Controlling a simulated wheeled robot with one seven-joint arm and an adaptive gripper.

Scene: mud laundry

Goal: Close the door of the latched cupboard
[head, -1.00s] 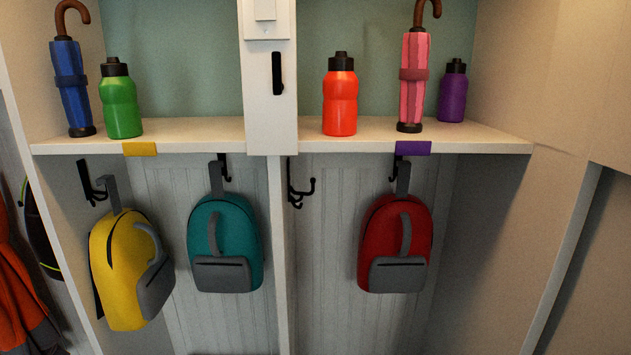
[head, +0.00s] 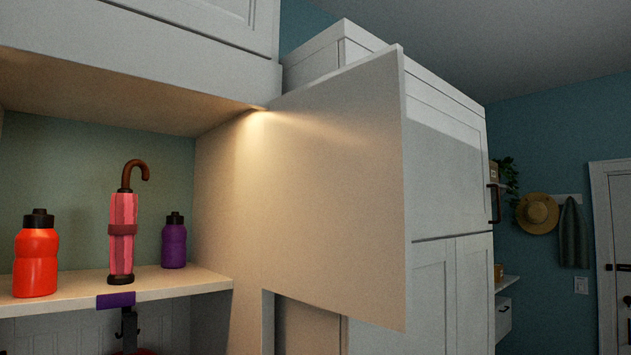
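A flat, pale door panel (head: 340,180) stands out from the cabinetry in the middle of the head view, to the right of the open shelf. It looks like an open cupboard door seen from its plain face, with its free edge toward the right. Its lower edge hangs clear above the lower cabinet front. No latch or handle shows on this face. Whether it belongs to the latched cupboard I cannot tell. The cupboard's inside is not visible. My gripper is not in view.
A tall white cabinet (head: 445,170) with a dark handle (head: 494,203) stands behind the panel. The shelf (head: 180,284) at left holds a red bottle (head: 36,258), a pink umbrella (head: 122,235) and a purple bottle (head: 174,244). A straw hat (head: 537,213) hangs farther right.

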